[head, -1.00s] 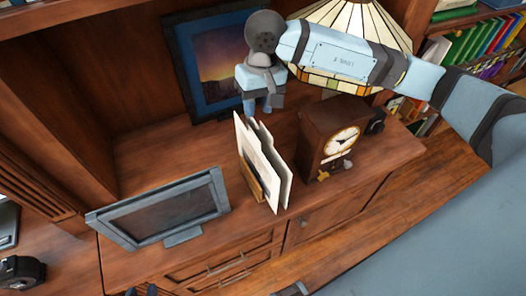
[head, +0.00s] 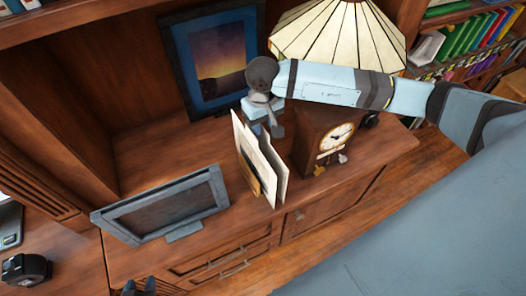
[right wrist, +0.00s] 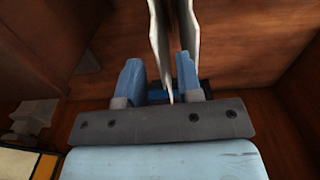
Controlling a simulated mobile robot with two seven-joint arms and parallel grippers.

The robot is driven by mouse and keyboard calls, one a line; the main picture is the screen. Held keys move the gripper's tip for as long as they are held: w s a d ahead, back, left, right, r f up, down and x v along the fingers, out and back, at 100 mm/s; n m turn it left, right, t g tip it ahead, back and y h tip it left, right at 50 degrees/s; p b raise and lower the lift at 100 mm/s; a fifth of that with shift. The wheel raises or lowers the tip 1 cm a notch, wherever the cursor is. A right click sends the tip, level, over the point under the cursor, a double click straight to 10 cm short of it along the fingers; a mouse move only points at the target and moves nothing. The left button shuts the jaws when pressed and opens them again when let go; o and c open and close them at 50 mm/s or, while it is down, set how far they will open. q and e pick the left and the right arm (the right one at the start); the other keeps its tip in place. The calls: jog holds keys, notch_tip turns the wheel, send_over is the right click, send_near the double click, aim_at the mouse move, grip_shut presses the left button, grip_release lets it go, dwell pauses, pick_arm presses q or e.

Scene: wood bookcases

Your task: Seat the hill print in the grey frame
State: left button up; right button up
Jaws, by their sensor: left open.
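The grey frame (head: 212,203) stands leaning back on the cabinet top, its dark panel facing up and empty-looking. Several pale prints (head: 272,172) stand upright in a small wooden rack (head: 248,178) to its right. I cannot tell which one is the hill print, as their faces are mostly hidden or edge-on. My right gripper (head: 266,128) is at the top back edge of the prints. In the right wrist view its fingers (right wrist: 158,78) are apart, with a print's edge between them. My left gripper (head: 138,288) shows only its tips at the bottom edge, beside the cabinet front.
A wooden clock (head: 322,135) stands close right of the prints. A stained-glass lamp (head: 340,35) stands behind it. A blue frame (head: 178,75) with a sunset picture leans at the back. The cabinet top (head: 165,150) between the blue and grey frames is clear.

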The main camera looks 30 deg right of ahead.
jog(key=shift+f, duration=1.15)
grip_shut()
jog(key=shift+r, duration=0.15)
